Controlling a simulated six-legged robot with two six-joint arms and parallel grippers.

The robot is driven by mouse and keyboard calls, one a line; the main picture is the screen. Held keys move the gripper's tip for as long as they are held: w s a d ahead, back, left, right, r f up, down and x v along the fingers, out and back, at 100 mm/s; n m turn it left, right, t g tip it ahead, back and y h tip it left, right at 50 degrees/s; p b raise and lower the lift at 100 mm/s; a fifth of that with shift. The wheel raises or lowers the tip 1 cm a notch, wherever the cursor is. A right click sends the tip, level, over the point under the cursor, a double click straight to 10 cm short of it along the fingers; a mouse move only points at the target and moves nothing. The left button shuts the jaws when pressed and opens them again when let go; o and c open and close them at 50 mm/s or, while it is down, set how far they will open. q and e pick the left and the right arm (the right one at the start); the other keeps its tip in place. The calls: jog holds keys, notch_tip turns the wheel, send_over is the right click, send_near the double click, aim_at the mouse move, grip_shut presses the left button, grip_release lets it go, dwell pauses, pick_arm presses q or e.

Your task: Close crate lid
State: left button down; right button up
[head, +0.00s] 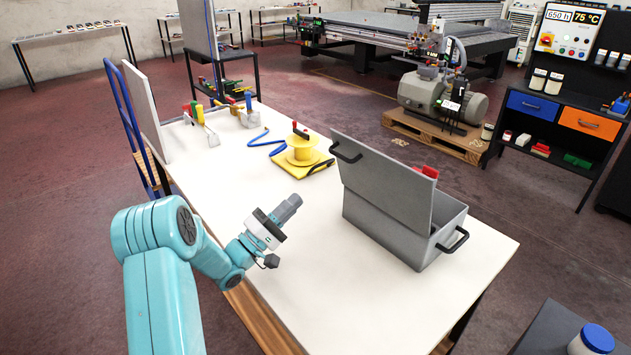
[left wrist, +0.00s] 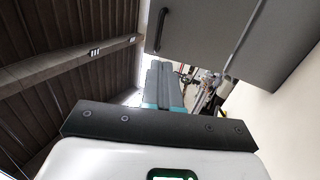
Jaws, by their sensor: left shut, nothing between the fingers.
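A grey crate (head: 380,235) stands on the white table at the right. Its grey lid (head: 385,182) is up, tilted open on the crate's left side, with a black handle on its upper edge. In the left wrist view the lid (left wrist: 225,45) fills the upper right, with its handle (left wrist: 161,30) near the top middle. My left gripper (head: 293,203) is shut and empty above the table, left of the crate and apart from it. It also shows in the left wrist view (left wrist: 162,75). My right gripper is not in view.
The white table (head: 345,310) is clear left and front of the crate. A yellow spool (head: 303,152), a yellow pad and a blue hose lie behind. Several coloured clamps (head: 198,112) stand farther back. A dark surface with a blue-lidded jar (head: 596,338) is at the lower right.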

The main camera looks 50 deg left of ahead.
pick_arm(q)
jog(key=p, duration=0.4)
send_near(339, 157)
jog(key=x, duration=0.5)
jog(key=shift+w, duration=0.1)
jog(key=shift+x, duration=0.8)
jog(key=shift+f, duration=0.15)
jog(key=shift+w+p, duration=0.1)
jog(key=shift+p, duration=0.2)
